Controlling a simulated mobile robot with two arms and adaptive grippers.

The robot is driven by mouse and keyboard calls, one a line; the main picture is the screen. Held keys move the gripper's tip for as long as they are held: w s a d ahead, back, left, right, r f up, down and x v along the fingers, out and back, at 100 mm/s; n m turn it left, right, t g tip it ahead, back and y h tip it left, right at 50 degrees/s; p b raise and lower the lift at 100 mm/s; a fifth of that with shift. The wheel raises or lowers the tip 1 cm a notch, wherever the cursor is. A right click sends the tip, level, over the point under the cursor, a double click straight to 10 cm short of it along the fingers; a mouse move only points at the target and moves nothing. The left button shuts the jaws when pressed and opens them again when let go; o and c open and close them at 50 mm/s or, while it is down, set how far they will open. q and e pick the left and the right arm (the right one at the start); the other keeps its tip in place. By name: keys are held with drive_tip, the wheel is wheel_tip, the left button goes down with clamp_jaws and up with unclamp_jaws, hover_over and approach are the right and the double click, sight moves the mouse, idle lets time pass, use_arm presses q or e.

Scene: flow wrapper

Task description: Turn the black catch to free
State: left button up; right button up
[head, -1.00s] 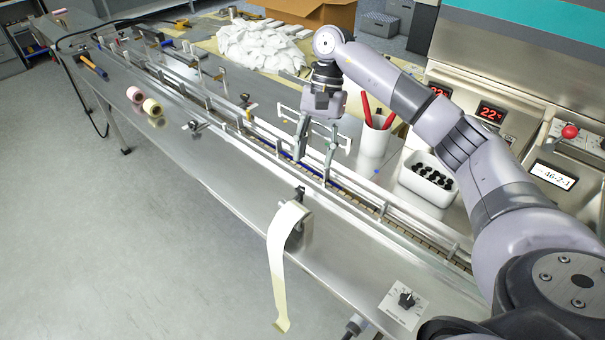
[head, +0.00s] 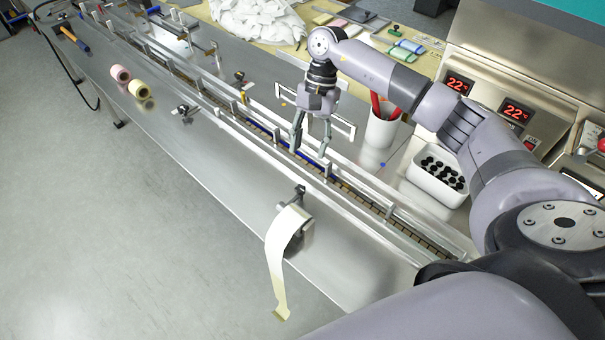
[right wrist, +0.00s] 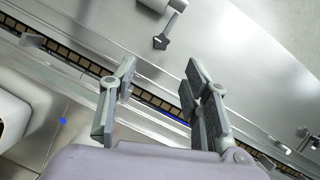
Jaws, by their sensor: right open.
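I cannot tell for sure which part is the black catch. A black star-shaped knob (right wrist: 161,41) shows at the top of the right wrist view, below a white roll. A small dark fitting (head: 184,109) sits on the steel table left of the conveyor, and a dark bracket (head: 301,192) stands at the film strip. My right gripper (head: 311,150) points down over the conveyor, open and empty. Its two fingers are well apart in the right wrist view (right wrist: 160,72), with the star-shaped knob beyond the tips. My left gripper is not in view.
The conveyor (head: 345,185) with its rails runs diagonally across the steel table. Behind it stand a white cup with red handles (head: 380,131) and a white bin of black pieces (head: 438,174). A film strip (head: 276,262) hangs over the front edge. Rolls (head: 138,89) lie at the left.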

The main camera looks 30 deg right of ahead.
sight(301, 187)
drive_tip(key=p+x, duration=0.3)
drive_tip(key=x, duration=0.6)
drive_tip(key=shift+w+f, duration=0.1)
drive_tip(key=shift+f, duration=0.2)
drive_tip(key=shift+a+f, duration=0.1)
drive_tip(key=shift+f, duration=0.45)
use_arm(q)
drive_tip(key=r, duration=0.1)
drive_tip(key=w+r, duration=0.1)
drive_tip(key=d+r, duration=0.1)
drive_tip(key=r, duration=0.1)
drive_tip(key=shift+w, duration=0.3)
use_arm(e)
drive_tip(key=shift+c, duration=0.6)
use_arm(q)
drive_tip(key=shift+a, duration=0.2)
use_arm(e)
clamp_jaws()
